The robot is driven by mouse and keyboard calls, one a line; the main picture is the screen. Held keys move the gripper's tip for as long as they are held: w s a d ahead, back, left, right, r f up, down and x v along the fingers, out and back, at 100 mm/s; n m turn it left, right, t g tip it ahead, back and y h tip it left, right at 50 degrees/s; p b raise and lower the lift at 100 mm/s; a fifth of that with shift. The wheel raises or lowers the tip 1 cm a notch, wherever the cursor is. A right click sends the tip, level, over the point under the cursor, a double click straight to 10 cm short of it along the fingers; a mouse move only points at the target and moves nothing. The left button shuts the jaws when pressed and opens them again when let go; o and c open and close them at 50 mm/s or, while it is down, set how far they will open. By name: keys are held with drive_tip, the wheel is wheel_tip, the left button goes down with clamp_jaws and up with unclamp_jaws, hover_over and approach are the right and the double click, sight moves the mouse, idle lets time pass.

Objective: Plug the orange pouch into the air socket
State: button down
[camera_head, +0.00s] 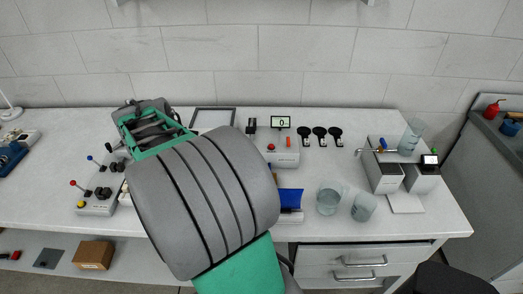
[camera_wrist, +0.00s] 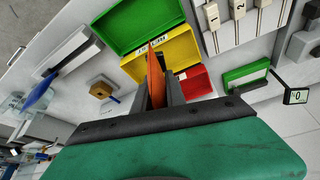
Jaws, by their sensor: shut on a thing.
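My gripper (camera_wrist: 160,92) shows in the wrist view, its dark fingers shut on the thin orange pouch (camera_wrist: 155,76). The pouch stands between the fingers, seen nearly edge-on, with its far end in front of a yellow box (camera_wrist: 178,50). I cannot tell whether it touches the box. In the head view my own arm covers the gripper and the pouch. I cannot pick out the air socket for sure in either view.
A green box (camera_wrist: 140,25) and a red box (camera_wrist: 195,82) adjoin the yellow one. White numbered units (camera_wrist: 213,17) stand beside them. In the head view, two clear beakers (camera_head: 328,200) (camera_head: 364,207) stand near the bench's front edge, and a grey-white machine (camera_head: 384,175) is at right.

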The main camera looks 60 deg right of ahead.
drive_tip(key=s+d+m+g+y, duration=0.3)
drive_tip(key=s+d+m+g, duration=0.2)
drive_tip(key=s+d+m, duration=1.2)
drive_tip(key=shift+s+a+f+n+b, duration=0.2)
drive_tip(key=shift+f+n+b, duration=0.15)
drive_tip(key=shift+f+b, duration=0.4)
drive_tip(key=shift+s+a+f+n+b, duration=0.25)
drive_tip(key=shift+f+n+b, duration=0.15)
drive_tip(key=shift+f, duration=0.6)
drive_tip(key=shift+s+a+f+n+b, duration=0.2)
drive_tip(key=shift+f+n+b, duration=0.15)
drive_tip(key=shift+f+b, duration=0.4)
drive_tip(key=shift+w+a+f, duration=0.1)
drive_tip(key=shift+w+f, duration=0.1)
drive_tip(key=shift+f+b, duration=0.45)
drive_tip(key=shift+f, duration=0.1)
drive_tip(key=shift+f, duration=0.15)
drive_tip(key=shift+f+b, duration=0.4)
drive_tip(key=shift+b, duration=0.2)
